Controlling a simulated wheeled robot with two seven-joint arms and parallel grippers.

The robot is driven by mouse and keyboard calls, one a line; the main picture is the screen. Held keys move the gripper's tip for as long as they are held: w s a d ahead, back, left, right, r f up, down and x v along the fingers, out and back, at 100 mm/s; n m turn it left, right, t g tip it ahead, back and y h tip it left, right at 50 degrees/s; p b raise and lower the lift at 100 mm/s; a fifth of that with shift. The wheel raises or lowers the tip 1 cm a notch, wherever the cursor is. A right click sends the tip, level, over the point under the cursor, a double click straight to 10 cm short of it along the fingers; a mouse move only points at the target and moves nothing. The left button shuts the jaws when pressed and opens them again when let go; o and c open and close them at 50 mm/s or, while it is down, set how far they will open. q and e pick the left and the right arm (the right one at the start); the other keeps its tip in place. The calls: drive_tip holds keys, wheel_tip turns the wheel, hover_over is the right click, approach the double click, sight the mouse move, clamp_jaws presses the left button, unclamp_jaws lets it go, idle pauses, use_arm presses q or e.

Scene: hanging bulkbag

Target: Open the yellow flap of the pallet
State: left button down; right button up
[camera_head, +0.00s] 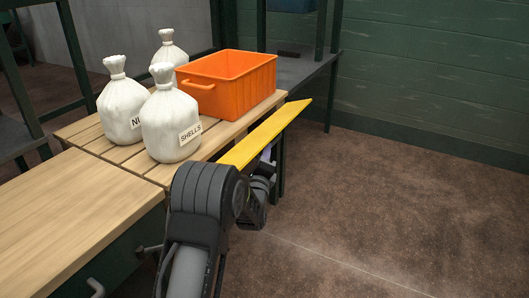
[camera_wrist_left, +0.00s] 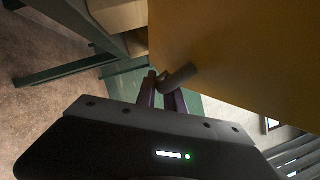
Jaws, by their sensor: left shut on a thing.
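The yellow flap (camera_head: 268,136) runs along the right edge of the slatted wooden pallet (camera_head: 98,146), seen nearly edge-on in the head view. In the left wrist view its broad yellow face (camera_wrist_left: 235,50) fills the upper right. My left gripper (camera_head: 266,172) is just below and in front of the flap, partly hidden by my own arm. In the left wrist view its fingers (camera_wrist_left: 166,92) are shut on a small grey handle (camera_wrist_left: 181,77) beside the flap's face. Whether the handle joins the flap is hard to tell. My right gripper is not in view.
Several white tied sacks, one labelled SHELLS (camera_head: 170,120), and an orange crate (camera_head: 229,83) stand on the pallet. A wooden-topped bench (camera_head: 70,215) is at the front left. Dark green posts and a shelf stand behind. The brown floor (camera_head: 390,200) at right is clear.

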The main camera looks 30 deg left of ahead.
use_arm(q)
drive_tip(key=shift+a, duration=0.1)
idle(0.3)
drive_tip(key=c, duration=1.7)
unclamp_jaws()
drive_tip(key=p+v, duration=0.2)
drive_tip(key=v, duration=0.5)
drive_tip(key=shift+s+f, duration=0.15)
drive_tip(key=shift+s, duration=0.25)
